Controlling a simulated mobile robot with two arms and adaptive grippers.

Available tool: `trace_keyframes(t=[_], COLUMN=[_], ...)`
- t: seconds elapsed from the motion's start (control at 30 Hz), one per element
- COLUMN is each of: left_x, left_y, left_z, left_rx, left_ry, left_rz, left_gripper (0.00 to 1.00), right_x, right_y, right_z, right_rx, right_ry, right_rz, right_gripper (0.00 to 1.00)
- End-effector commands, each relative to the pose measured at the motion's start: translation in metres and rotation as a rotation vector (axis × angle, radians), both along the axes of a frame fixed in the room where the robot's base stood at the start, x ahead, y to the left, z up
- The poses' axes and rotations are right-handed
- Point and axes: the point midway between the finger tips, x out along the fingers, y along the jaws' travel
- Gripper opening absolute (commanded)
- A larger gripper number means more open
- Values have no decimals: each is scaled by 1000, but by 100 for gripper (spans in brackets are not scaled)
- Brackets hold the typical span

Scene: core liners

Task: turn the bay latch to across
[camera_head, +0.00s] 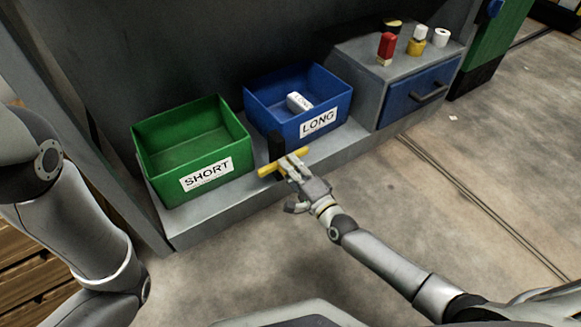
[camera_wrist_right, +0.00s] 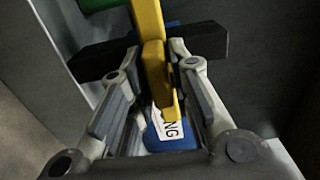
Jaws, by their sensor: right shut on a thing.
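The bay latch is a yellow bar (camera_head: 268,170) by a dark upright post (camera_head: 275,147), at the front of the shelf between the two bins. In the head view the bar lies roughly left to right, slanting up to the right. My right gripper (camera_head: 291,170) is shut on the bar near its right part, and its fingers hide some of it. In the right wrist view the yellow bar (camera_wrist_right: 150,30) runs down between the fingers of my right gripper (camera_wrist_right: 150,75), with a black crosspiece behind it. My left arm shows at the left, but its gripper is out of view.
A green bin (camera_head: 160,178) labelled SHORT stands left of the latch. A blue bin (camera_head: 340,112) labelled LONG, holding a white block (camera_head: 298,101), stands right. A grey cabinet (camera_head: 372,90) with a blue drawer (camera_head: 405,100) carries small items. The floor in front is clear.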

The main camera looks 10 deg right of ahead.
Motion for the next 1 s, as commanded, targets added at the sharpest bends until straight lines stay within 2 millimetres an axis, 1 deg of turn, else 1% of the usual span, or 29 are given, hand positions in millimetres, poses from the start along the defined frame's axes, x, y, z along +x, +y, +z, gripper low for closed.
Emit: trace_keyframes(t=[0.03,0.57,0.6,0.7,1.0], left_x=[0,0,0,0,1], left_y=[0,0,0,0,1], left_z=[-1,-1,-1,-1,-1], left_rx=[0,0,0,0,-3], left_ry=[0,0,-1,-1,3], left_rz=[0,0,0,0,-1], left_gripper=[61,61,61,61,61], right_x=[-1,-1,-1,-1,-1], right_y=[0,0,0,0,0], right_z=[-2,-2,-2,-2,-1], right_rx=[8,28,27,26,26], right_ry=[7,17,16,15,11], right_rz=[1,1,1,1,0], right_gripper=[0,0,25,36,36])
